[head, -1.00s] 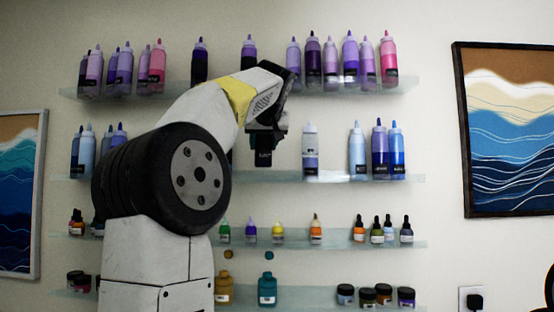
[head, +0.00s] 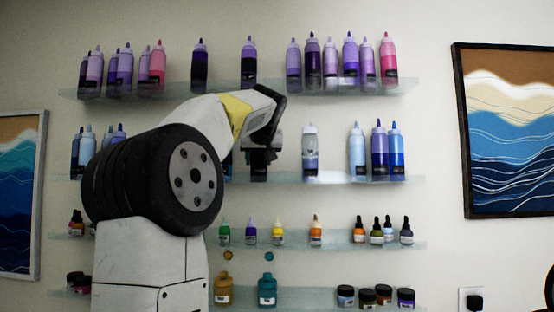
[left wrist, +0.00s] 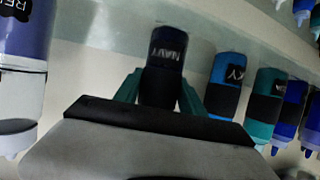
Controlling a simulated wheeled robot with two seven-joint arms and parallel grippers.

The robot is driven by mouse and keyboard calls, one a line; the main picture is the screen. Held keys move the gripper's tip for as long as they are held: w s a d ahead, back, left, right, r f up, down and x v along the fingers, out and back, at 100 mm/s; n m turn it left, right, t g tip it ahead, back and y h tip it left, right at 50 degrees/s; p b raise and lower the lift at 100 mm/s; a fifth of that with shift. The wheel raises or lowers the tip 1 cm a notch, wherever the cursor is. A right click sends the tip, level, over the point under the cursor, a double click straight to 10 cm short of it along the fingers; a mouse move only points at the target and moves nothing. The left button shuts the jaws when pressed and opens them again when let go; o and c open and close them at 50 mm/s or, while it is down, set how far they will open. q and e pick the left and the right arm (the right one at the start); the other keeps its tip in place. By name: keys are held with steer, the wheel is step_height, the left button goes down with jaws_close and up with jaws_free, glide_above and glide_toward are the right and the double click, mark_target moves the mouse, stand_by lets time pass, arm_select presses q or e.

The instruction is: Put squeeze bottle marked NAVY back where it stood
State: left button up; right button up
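The squeeze bottle marked NAVY (left wrist: 166,58) is dark blue, and its label reads upside down in the left wrist view. My left gripper (left wrist: 160,95) has its teal fingers against both sides of the bottle. In the head view, my left gripper (head: 261,146) is at the second shelf from the top (head: 290,178), with the dark bottle (head: 259,171) below it. The bottle looks upright, with its base at about shelf height. I cannot tell whether it touches the glass. My right gripper is not in view.
A pale-topped bottle with a label starting "RE" (left wrist: 22,60) stands to one side. A blue bottle (left wrist: 226,80) and a teal bottle (left wrist: 266,100) stand close on the other. The upper shelf (head: 215,88) hangs above; small dropper bottles (head: 278,232) stand below.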

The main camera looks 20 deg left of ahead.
arm_select(q)
steer(key=o, duration=0.4)
steer(key=shift+c, duration=0.2)
steer(key=shift+r, duration=0.1)
steer(key=v, duration=1.2)
steer(key=s+d+f+m+g+h, duration=0.2)
steer(key=s+d+f, duration=0.2)
steer(key=f, duration=1)
steer(key=s+d+f+m+g+h, duration=0.2)
steer(key=s+d+f+h, duration=0.1)
steer(key=s+f, duration=0.7)
steer(key=s+d+f+m+g+h, duration=0.1)
steer(key=s+d+f+h, duration=0.2)
steer(key=f, duration=1.6)
steer(key=s+d, duration=0.2)
steer(key=s, duration=0.3)
steer(key=shift+d+m+g, duration=0.15)
steer(key=shift+m+g, duration=0.25)
steer(key=shift+s+r, duration=0.1)
